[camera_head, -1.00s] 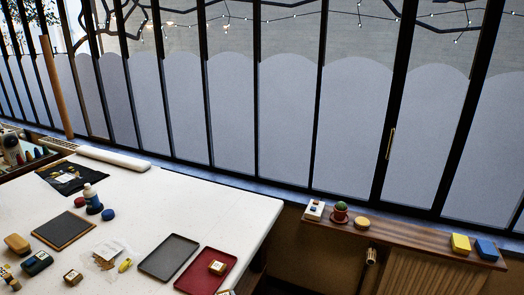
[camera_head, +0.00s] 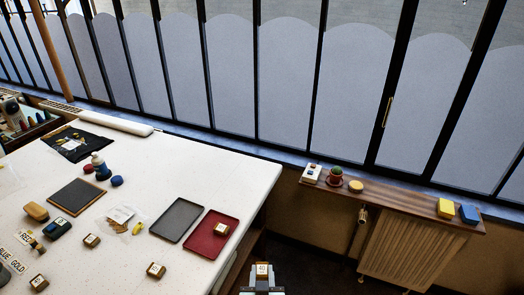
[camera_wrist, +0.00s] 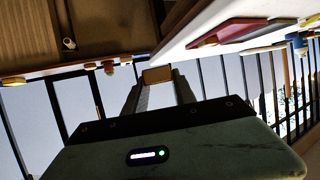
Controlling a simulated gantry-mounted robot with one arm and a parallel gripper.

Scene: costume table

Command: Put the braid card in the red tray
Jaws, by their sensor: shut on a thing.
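My gripper (camera_head: 262,272) is at the bottom edge of the head view, off the table's right side. It is shut on a small wooden block (camera_head: 262,270) with a pale, marked face. The block also shows between the fingers in the wrist view (camera_wrist: 157,75). The red tray (camera_head: 198,246) lies flat at the table's right edge, up and left of my gripper, with another small labelled block (camera_head: 221,230) on it. I cannot tell for sure which thing is the braid card. A clear packet with a tan piece (camera_head: 121,214) lies left of the trays.
A grey tray (camera_head: 178,221) lies beside the red one. Several labelled blocks, including one near the front (camera_head: 156,270), and a dark board (camera_head: 77,197) are on the white table. A window ledge (camera_head: 400,205) with small objects and a radiator (camera_head: 410,250) are at right.

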